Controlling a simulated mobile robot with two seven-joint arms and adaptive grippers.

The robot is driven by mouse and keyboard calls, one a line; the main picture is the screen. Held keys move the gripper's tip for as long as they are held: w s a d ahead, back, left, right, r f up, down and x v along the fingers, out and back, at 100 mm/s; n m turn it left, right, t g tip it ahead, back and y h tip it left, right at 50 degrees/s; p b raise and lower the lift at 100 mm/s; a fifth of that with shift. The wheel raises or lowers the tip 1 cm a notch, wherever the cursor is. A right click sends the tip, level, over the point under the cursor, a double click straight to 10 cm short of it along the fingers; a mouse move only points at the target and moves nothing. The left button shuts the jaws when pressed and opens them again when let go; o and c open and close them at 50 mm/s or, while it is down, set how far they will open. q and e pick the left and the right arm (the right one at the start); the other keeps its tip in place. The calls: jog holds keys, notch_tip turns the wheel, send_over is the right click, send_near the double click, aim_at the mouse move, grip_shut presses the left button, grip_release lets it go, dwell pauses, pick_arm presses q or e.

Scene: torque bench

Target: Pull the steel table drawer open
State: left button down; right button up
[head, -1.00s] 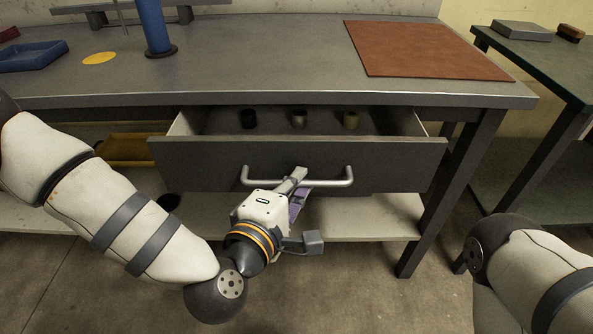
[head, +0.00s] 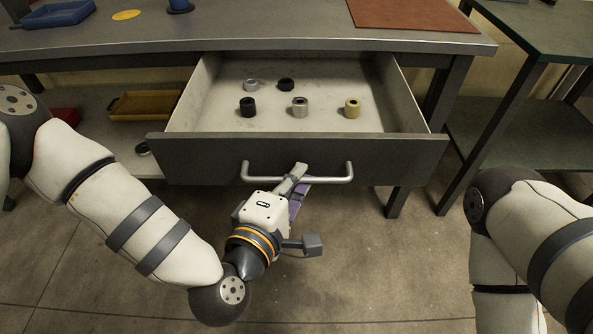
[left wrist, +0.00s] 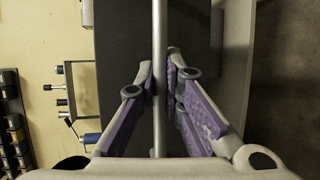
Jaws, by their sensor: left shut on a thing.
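The steel table drawer (head: 215,158) stands well out from under the steel table (head: 300,38), and its pale inside shows. A bar handle (head: 337,180) runs across its dark front. My left gripper (head: 299,176) is shut on this handle near its middle. In the left wrist view the handle bar (left wrist: 160,30) runs between the two purple-padded fingers (left wrist: 163,75). Of my right arm only links show at the right; its gripper is out of view.
Several small sockets, among them a brass one (head: 352,108) and a black one (head: 248,106), stand in the drawer. A yellow tray (head: 145,106) lies on the lower shelf at left. A green-topped table (head: 545,40) stands at right. The floor before the drawer is clear.

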pick_arm(q)
jog(key=shift+s, duration=0.15)
jog(key=c, duration=1.7)
grip_release()
jog(key=v, duration=0.7)
jog(key=shift+s, duration=0.25)
